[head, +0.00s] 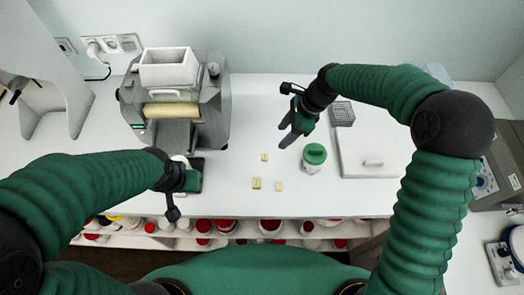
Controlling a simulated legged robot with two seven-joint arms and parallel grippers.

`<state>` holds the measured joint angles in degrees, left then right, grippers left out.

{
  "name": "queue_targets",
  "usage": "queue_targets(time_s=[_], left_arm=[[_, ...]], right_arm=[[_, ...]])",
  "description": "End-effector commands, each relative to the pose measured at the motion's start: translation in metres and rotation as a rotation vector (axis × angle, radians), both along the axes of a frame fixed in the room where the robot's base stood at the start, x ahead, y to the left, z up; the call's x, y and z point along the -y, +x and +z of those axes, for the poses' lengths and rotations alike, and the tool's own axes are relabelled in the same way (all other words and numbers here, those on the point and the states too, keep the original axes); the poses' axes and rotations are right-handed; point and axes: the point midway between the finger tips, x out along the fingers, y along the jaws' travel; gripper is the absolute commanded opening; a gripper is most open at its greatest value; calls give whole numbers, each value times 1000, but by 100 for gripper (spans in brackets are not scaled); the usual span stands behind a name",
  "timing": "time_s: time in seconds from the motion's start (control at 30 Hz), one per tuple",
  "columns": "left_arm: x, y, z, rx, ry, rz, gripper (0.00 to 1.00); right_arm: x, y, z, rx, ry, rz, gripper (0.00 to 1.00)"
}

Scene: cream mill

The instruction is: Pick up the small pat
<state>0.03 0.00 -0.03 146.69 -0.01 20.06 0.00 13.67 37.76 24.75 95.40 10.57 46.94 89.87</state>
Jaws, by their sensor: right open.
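Three pale yellow pats lie apart on the white counter near its middle. One pat (264,157) is farthest back, one pat (279,187) is at the front right, and a slightly bigger-looking pat (256,183) is at the front left. The back and front right pats look close in size; I cannot tell which is smaller. My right gripper (285,137) is open and empty, behind and right of the back pat, apart from all three. My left gripper (173,213) is near the counter's front edge, left of the pats; its jaws are not clear.
A grey machine (215,105) with a white hopper stands at the back left. A green-lidded jar (314,155) stands right of the pats, beside a white board (375,150) and a grey box (342,113). Red-lidded jars (270,226) fill the shelf below the front edge.

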Motion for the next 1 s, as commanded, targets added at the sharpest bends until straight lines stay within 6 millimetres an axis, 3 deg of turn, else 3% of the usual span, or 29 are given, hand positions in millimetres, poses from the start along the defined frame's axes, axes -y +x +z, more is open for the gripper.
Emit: queue_targets(time_s=[0.2,0.47,0.6,0.7,0.9,1.0], left_arm=[[0,0,7,0,0,-2,36],[0,0,15,0,0,-1,36],[0,0,22,1,0,-1,36],[0,0,23,0,0,0,36],[0,0,22,0,0,-1,36],[0,0,22,0,0,-1,36]], right_arm=[[-26,2,-53,-8,-3,2,51],[-45,-2,-79,-6,-7,2,51],[-54,-7,-103,-6,-4,2,51],[-56,-5,-113,-3,-3,0,51],[-55,-4,-116,-2,-2,0,51],[-56,-4,-116,-2,-4,0,40]])
